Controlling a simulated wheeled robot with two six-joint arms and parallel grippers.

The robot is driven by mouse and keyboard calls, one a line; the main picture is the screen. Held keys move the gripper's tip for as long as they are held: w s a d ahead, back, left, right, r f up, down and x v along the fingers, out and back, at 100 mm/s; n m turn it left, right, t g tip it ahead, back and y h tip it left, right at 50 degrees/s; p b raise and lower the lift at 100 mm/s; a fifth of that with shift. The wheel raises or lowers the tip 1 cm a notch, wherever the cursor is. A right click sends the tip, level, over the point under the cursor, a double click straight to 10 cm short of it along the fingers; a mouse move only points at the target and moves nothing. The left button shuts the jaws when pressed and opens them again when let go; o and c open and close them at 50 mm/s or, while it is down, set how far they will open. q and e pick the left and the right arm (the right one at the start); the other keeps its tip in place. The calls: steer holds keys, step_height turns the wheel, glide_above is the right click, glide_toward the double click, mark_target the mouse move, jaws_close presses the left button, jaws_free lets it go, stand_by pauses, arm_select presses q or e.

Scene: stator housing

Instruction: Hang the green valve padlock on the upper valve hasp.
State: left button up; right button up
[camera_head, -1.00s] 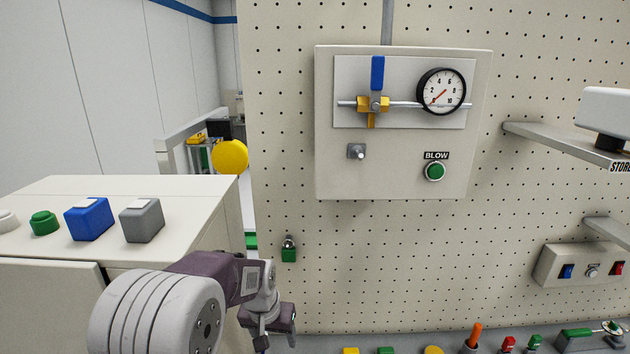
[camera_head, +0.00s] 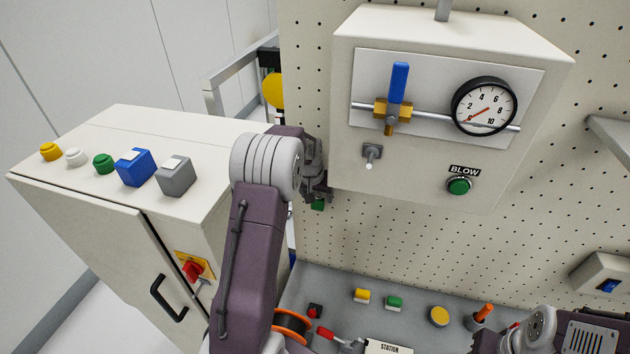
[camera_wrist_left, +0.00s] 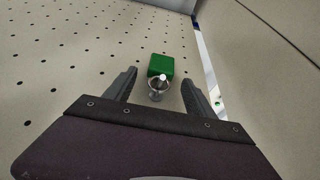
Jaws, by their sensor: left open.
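The green padlock (camera_head: 317,204) hangs low on the pegboard, left of the valve panel, mostly hidden by my gripper in the head view. In the left wrist view its green body (camera_wrist_left: 161,65) and metal shackle on a peg show clearly. My left gripper (camera_head: 319,192) is open at the padlock. Its fingers (camera_wrist_left: 157,90) stand on either side of the shackle, apart from it. The valve has a blue handle (camera_head: 398,83) and a brass body (camera_head: 392,110) with a tab below. I cannot tell which part is the upper hasp. My right gripper is not in view.
The panel (camera_head: 425,185) juts out right of my left gripper, with a gauge (camera_head: 484,106), a grey plate with a peg (camera_head: 371,153) and a green BLOW button (camera_head: 459,186). A cabinet (camera_head: 110,135) with blocks stands left. A bench (camera_head: 410,325) with small parts lies below.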

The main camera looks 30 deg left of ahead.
arm_select(q)
steer(key=shift+w+f, duration=0.4)
steer(key=shift+f, duration=0.05)
steer(key=shift+w+f+p, duration=0.15)
steer(key=shift+f+p, duration=0.15)
steer(key=shift+f, duration=0.2)
steer(key=shift+s+a, duration=0.1)
steer(key=shift+s, duration=0.25)
steer(key=c, duration=0.4)
steer(key=shift+w, duration=0.15)
jaws_close()
steer(key=shift+s+r, duration=0.25)
steer(key=shift+r, duration=0.4)
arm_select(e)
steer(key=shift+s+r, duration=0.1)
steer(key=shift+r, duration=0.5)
